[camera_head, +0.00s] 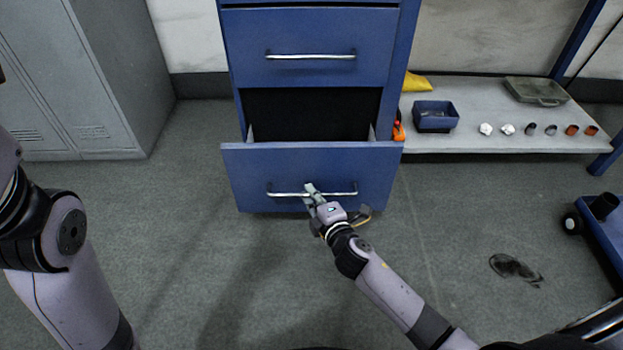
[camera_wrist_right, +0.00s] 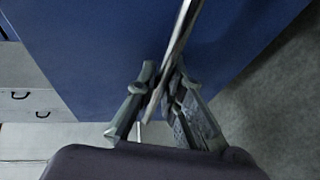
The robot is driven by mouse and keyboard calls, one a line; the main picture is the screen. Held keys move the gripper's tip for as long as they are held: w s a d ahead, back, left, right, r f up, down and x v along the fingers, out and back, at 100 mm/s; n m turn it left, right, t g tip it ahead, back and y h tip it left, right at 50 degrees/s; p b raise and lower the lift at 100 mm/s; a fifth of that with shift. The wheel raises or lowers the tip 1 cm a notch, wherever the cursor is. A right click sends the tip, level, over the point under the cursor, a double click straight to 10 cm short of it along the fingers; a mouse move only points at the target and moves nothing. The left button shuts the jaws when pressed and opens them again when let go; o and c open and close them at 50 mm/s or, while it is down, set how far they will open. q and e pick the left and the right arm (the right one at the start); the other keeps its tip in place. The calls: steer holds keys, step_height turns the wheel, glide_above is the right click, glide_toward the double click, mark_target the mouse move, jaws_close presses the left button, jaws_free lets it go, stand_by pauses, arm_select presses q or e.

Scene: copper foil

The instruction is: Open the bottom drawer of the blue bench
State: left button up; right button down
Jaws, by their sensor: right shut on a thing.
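The blue bench (camera_head: 232,62) stands ahead in the head view, with a closed upper drawer (camera_head: 312,40). Its bottom drawer (camera_head: 312,166) is pulled out towards me, with a dark gap showing above and behind its front. The drawer has a horizontal silver bar handle (camera_head: 288,194). My right gripper (camera_head: 313,192) is at the middle of this handle. In the right wrist view, the fingers of my right gripper (camera_wrist_right: 160,85) are shut around the bar handle (camera_wrist_right: 183,28). My left gripper is not in view; only my left arm shows at the left edge.
A grey locker (camera_head: 75,75) stands at left. A low shelf (camera_head: 500,143) at right holds a blue bin (camera_head: 436,117), a green case (camera_head: 535,91) and several small parts. A blue cart (camera_head: 603,228) is at the right edge. A dark stain (camera_head: 515,268) marks the otherwise clear floor.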

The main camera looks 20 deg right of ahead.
steer(key=shift+s+a, duration=0.2)
steer(key=shift+s, duration=0.5)
steer(key=shift+s+a, duration=0.15)
steer(key=shift+s, duration=0.5)
steer(key=c, duration=1.7)
jaws_free()
steer(key=v, duration=1.2)
steer(key=shift+f, duration=0.1)
